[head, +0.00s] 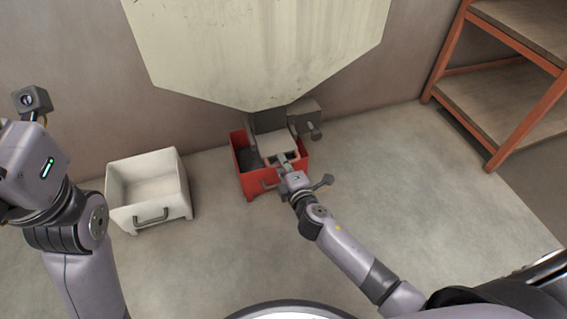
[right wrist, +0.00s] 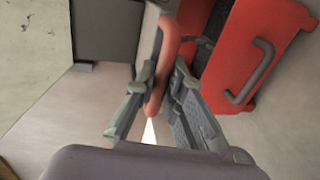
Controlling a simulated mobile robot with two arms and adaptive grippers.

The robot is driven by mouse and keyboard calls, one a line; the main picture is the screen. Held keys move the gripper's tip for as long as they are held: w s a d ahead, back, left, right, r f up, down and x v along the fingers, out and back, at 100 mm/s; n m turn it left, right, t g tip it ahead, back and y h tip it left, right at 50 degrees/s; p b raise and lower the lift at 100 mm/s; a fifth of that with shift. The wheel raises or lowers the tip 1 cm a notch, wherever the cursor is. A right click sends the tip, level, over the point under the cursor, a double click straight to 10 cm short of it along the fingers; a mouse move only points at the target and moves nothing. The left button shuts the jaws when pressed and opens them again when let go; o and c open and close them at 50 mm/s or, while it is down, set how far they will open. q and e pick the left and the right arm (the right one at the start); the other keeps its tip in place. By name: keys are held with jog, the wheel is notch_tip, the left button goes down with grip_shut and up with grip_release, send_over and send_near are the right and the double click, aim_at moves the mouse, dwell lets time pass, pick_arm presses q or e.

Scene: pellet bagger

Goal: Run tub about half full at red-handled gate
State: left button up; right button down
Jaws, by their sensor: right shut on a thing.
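The red tub (head: 248,184) stands on the floor under the hopper outlet, its grey handle facing me; it also shows in the right wrist view (right wrist: 228,60). Its inside looks dark where it shows, and I cannot tell the fill level. The gate (head: 278,143) sits under the hopper and covers much of the tub's opening. My right gripper (head: 285,165) is at the gate, above the tub's front rim. In the right wrist view its fingers are shut on the red gate handle (right wrist: 171,65). My left arm is at the left edge; its fingers are out of view.
The cream hopper (head: 260,45) hangs over the red tub. A white tub (head: 168,200), empty as far as I see, stands to the left. A shelf rack (head: 490,85) with orange posts stands at the right. The floor between the red tub and rack is clear.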

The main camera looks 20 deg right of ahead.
aim_at(278, 148)
dwell(0.3)
jog(key=x, duration=0.3)
jog(key=r+x, duration=0.1)
jog(key=x, duration=0.2)
jog(key=shift+b, duration=0.3)
jog(key=shift+w+r, duration=0.2)
jog(key=c, duration=1.7)
grip_release()
jog(key=shift+w+f, duration=0.1)
jog(key=shift+o, duration=0.2)
jog(key=v, duration=1.2)
